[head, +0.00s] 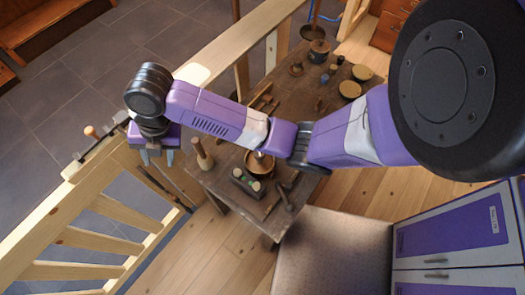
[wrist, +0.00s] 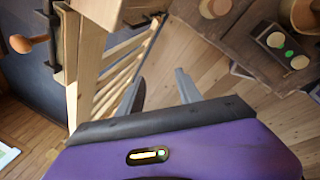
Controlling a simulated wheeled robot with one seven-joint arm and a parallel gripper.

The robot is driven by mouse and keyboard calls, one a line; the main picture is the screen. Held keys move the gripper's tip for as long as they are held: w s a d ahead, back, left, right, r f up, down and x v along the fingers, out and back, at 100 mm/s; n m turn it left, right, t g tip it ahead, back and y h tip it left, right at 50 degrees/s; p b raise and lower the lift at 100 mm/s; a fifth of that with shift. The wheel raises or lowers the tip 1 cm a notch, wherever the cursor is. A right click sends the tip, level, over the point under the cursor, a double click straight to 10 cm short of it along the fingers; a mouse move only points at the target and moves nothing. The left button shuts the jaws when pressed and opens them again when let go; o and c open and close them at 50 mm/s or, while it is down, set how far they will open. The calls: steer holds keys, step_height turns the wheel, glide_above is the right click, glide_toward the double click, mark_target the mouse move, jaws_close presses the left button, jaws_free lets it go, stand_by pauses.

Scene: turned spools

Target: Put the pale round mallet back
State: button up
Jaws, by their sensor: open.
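A pale wooden mallet (head: 204,158) with a rounded head stands upright on the near left corner of the dark workbench (head: 225,186), handle up. In the wrist view a pale round-ended piece (wrist: 214,8) at the top edge, partly cut off, appears to be the same mallet. My gripper (head: 158,158) is open and empty, pointing down beside the wooden rail, to the left of the mallet and apart from it. Its two fingers (wrist: 160,92) show in the wrist view with only floor and railing between them. A dark holder (head: 104,138) is fixed on the rail.
An orange-brown wooden knob or handle (head: 91,132) sits at the holder; it also shows in the wrist view (wrist: 28,43). A wooden railing (head: 75,205) runs along the left. The bench carries a bowl (head: 259,164), a dark block with round discs (head: 247,183) and several tools.

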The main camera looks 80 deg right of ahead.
steer(key=w+a+r+m+t+y, duration=0.1)
steer(key=w+a+m+t+y, duration=0.15)
steer(key=a, duration=0.45)
steer(key=w+a+r+m+t+y, duration=0.1)
steer(key=a+r+m+t, duration=0.15)
steer(key=a, duration=0.45)
steer(key=s+a+m+t+h, duration=0.1)
steer(key=s+a+m+t, duration=0.3)
steer(key=m, duration=0.5)
steer(key=s+d+r+m+t+h, duration=0.15)
steer(key=s+d+m, duration=0.3)
steer(key=s, duration=0.75)
steer(key=s+d+r+m+h, duration=0.1)
steer(key=s+d+m+h, duration=0.3)
steer(key=s, duration=0.8)
steer(key=s+d+r+t+y, duration=0.1)
steer(key=s+d+r, duration=0.3)
steer(key=s+r, duration=0.1)
steer(key=shift+d+r, duration=0.2)
steer(key=shift+d, duration=0.2)
steer(key=shift+s+t, duration=0.1)
steer(key=shift+t, duration=0.15)
